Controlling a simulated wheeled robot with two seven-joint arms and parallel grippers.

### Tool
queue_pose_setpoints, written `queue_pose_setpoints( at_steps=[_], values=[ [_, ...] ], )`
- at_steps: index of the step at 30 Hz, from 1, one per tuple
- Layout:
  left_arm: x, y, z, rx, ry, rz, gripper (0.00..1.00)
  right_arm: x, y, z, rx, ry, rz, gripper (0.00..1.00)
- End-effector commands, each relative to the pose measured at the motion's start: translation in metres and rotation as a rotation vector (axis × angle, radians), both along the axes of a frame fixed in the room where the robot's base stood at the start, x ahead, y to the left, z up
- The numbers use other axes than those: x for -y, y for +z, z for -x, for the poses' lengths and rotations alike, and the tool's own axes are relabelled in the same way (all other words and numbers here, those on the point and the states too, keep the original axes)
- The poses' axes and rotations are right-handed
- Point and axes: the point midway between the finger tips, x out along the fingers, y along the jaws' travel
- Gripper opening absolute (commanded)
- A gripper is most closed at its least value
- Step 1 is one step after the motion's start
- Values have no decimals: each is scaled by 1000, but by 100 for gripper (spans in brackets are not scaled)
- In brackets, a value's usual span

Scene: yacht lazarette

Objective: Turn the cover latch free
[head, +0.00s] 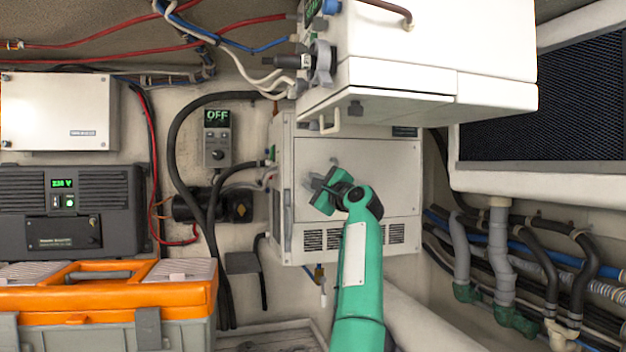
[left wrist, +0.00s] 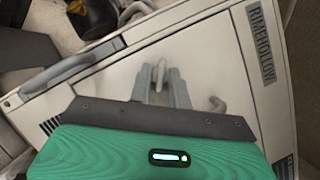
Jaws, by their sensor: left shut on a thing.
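The white cover (head: 385,180) is the front panel of a box on the back wall, with vent slots along its lower edge. It also fills much of the left wrist view (left wrist: 110,85), tilted in the picture. My left gripper (head: 318,184) is at the cover's left part, in front of its face. In the left wrist view its two grey fingers (left wrist: 161,88) are shut around the small pale latch (left wrist: 159,70), whose end shows between and beyond the fingertips. The rest of the latch is hidden by the fingers. My right gripper is in neither view.
A white cabinet (head: 400,75) overhangs the box closely. Hoses and cables run left of the box, near a control showing OFF (head: 217,135). An orange-and-grey toolbox (head: 110,300) stands lower left. Pipes (head: 500,255) run along the right.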

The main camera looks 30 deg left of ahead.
Motion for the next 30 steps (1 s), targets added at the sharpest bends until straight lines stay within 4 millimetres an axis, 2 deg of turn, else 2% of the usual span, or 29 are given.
queue_pose_setpoints(
  at_steps=[1,15,30],
  values=[
    [1,5,0,34,-2,30,0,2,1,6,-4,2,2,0],
    [1,5,-1,336,-1,287,0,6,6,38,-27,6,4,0],
    [1,4,-1,469,-1,399,0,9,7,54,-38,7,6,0]
  ],
)
